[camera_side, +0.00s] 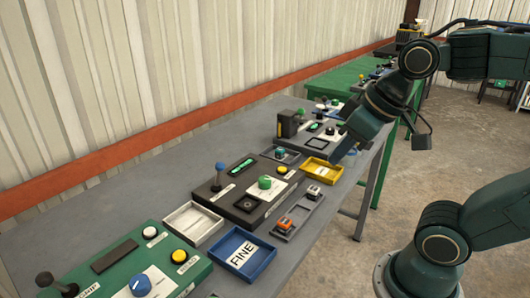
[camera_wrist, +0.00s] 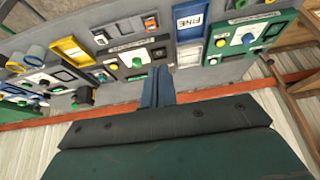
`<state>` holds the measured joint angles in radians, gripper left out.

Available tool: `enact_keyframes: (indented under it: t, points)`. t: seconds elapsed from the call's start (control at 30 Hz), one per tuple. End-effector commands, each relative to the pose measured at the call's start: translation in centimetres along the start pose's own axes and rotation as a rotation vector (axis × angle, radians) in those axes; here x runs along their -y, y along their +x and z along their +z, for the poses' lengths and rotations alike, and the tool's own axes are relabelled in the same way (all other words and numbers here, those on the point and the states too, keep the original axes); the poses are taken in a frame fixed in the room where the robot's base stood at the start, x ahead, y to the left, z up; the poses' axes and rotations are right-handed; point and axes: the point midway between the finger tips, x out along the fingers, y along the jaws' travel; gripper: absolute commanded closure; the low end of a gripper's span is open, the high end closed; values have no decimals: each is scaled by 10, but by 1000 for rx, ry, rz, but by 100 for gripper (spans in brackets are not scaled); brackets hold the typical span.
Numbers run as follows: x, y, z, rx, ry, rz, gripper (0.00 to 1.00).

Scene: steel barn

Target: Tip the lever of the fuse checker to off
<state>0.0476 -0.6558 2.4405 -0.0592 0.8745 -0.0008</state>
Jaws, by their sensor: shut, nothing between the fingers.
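I cannot read which device is labelled the fuse checker. A dark panel (camera_side: 225,195) mid-bench carries a blue-topped lever (camera_side: 220,172) standing about upright, a green knob (camera_side: 265,182) and a yellow button. A green panel (camera_side: 125,262) at front left carries a black-topped lever (camera_side: 45,280) and a blue knob. My gripper (camera_side: 340,152) is shut and empty, above the bench beyond the dark panel, apart from both levers. In the wrist view my gripper (camera_wrist: 157,82) points over the dark panel, whose green knob (camera_wrist: 137,62) shows. The blue-topped lever is not distinguishable there.
A white tray (camera_side: 212,216), a blue tray (camera_side: 268,264) marked FINE, a grey tray (camera_side: 306,219) with small parts and a yellow tray (camera_side: 336,169) surround the dark panel. A black block (camera_side: 287,124) stands on a farther device. The ribbed wall closes the back.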

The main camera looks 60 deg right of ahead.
Motion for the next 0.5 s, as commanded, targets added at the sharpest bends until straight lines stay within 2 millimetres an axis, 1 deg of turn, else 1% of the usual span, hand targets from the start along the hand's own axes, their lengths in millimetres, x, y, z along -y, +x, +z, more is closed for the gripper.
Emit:
enact_keyframes:
  t: [0.27, 0.5]
  points:
    - [-6, 19, -55, 23, 3, -42, 100]
    - [-19, 46, -102, 32, 13, -95, 100]
